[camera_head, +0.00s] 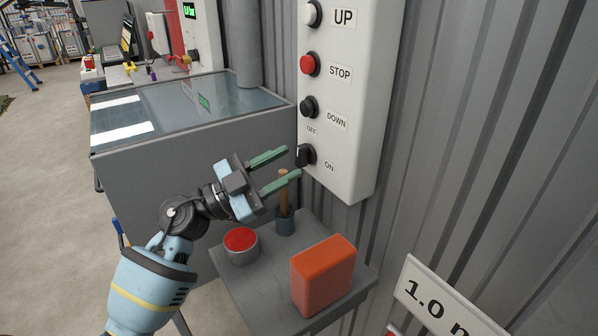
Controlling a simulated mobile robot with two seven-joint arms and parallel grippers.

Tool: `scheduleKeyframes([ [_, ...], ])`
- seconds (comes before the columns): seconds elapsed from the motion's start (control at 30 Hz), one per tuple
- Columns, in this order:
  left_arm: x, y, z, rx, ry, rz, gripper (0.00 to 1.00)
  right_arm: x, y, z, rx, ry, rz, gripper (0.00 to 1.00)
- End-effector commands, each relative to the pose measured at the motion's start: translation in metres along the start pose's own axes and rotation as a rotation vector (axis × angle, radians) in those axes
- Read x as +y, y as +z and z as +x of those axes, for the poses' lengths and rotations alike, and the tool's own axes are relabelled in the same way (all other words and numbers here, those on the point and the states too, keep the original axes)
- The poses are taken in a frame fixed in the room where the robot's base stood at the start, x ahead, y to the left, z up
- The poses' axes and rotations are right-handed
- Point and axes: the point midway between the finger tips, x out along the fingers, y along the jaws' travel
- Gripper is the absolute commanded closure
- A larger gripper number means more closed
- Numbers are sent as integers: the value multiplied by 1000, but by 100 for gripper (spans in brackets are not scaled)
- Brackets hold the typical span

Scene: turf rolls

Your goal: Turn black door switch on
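The black door switch (306,155) is a rotary knob low on a white control panel (352,165) on the wall. An OFF label is above it and an ON label is to its lower right. The knob's handle looks roughly upright; its exact setting is too small to tell. My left gripper (292,161) is open and empty, its two green fingers pointing right toward the knob. The fingertips are near the knob, one above and one below it in the picture; I cannot tell whether they touch it. My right gripper is not in view.
Above the switch are black DOWN (308,107), red STOP (310,64) and white UP (312,14) buttons. Below, a small grey table (262,290) holds a red-topped tin (241,244), a wooden-handled tool (284,195) and an orange block (323,274). A grey glass-topped cabinet (190,150) stands left.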

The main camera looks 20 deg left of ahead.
Motion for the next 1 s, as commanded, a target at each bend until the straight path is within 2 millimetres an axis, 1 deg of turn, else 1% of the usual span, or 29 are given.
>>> scheduleKeyframes([
  [0.03,0,21,-12,-8,-42,-95,64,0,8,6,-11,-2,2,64],
  [0.1,-3,36,-24,-14,-83,-196,64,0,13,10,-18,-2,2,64],
  [0.2,-7,50,-36,-18,-123,-296,64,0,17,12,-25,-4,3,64],
  [0.3,-8,56,-42,-19,-143,-344,64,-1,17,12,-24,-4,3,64],
  [0.47,-10,56,-42,-18,-145,-353,64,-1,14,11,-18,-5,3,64],
  [0.57,-10,56,-38,-17,-145,-353,64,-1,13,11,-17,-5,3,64],
  [0.67,-12,56,-28,-15,-146,-352,64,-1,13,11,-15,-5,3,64],
  [0.9,-17,57,8,-15,-145,-353,64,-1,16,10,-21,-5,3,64],
  [1.0,-18,58,20,-16,-146,-353,64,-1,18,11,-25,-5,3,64],
])
